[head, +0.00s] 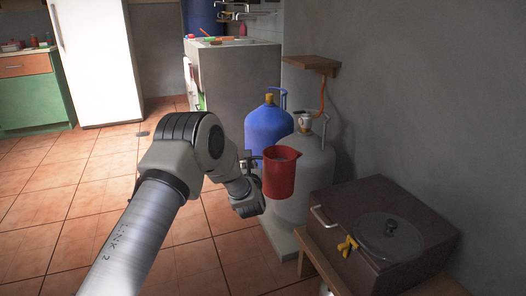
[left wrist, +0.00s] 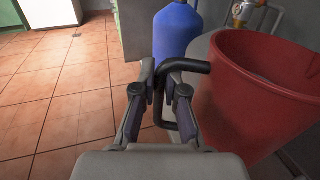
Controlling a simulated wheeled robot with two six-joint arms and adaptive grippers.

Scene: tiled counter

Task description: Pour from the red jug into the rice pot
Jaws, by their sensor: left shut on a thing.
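The red jug (head: 281,177) is upright in the air, in front of the grey gas cylinder. My left gripper (head: 252,166) is to the left of it and shut on its handle. In the left wrist view the fingers (left wrist: 161,92) close around the dark handle (left wrist: 187,66), and the red jug (left wrist: 262,95) fills the right side. My right gripper is not in view.
The brown box (head: 345,205) has a side handle and a yellow part, and stands on a wooden table (head: 318,254). A blue cylinder (head: 267,125) and a grey cylinder (head: 308,165) stand behind the jug. A small wall shelf (head: 312,64) is above. Tiled floor at left is clear.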

